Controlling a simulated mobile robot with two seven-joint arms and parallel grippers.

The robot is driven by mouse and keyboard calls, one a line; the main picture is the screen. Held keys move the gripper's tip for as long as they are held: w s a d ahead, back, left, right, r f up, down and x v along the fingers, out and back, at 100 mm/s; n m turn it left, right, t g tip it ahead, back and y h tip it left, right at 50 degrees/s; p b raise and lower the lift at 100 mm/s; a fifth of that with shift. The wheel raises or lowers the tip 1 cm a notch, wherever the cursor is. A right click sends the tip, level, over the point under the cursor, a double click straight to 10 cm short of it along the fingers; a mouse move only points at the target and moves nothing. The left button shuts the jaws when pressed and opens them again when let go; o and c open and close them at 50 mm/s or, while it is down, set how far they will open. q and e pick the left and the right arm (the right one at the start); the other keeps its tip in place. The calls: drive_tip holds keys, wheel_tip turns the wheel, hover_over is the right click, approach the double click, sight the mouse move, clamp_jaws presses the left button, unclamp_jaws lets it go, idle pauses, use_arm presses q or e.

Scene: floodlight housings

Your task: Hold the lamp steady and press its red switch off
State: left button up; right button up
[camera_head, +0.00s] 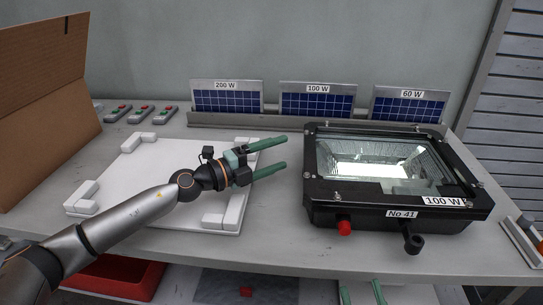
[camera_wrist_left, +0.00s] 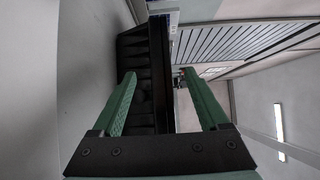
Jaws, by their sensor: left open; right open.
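The lamp (camera_head: 320,195) is a black floodlight housing with a glass front facing up, on the right of the table in the head view. It bears the labels "No 41" and "100 W". Its red switch (camera_head: 345,228) sticks out of the front side, near the left corner. My left gripper (camera_head: 284,152) is open and empty, left of the lamp, its fingertips pointing at the lamp's left side and apart from it. In the left wrist view the lamp's dark ribbed side (camera_wrist_left: 137,85) shows beyond the open fingers. My right gripper (camera_head: 361,293) is open at the bottom edge, below the table front.
A white board (camera_head: 150,170) with corner blocks lies under my left arm. Solar panels (camera_head: 317,101) labelled 200 W, 100 W and 60 W stand behind. A cardboard box (camera_head: 45,100) is at left. A black knob (camera_head: 413,243) juts from the lamp's front.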

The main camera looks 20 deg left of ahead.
use_arm(q)
drive_tip(key=shift+x, duration=3.1)
drive_tip(key=shift+c, duration=0.3)
clamp_jaws()
drive_tip(key=shift+c, duration=1.1)
unclamp_jaws()
drive_tip(key=shift+c, duration=0.2)
clamp_jaws()
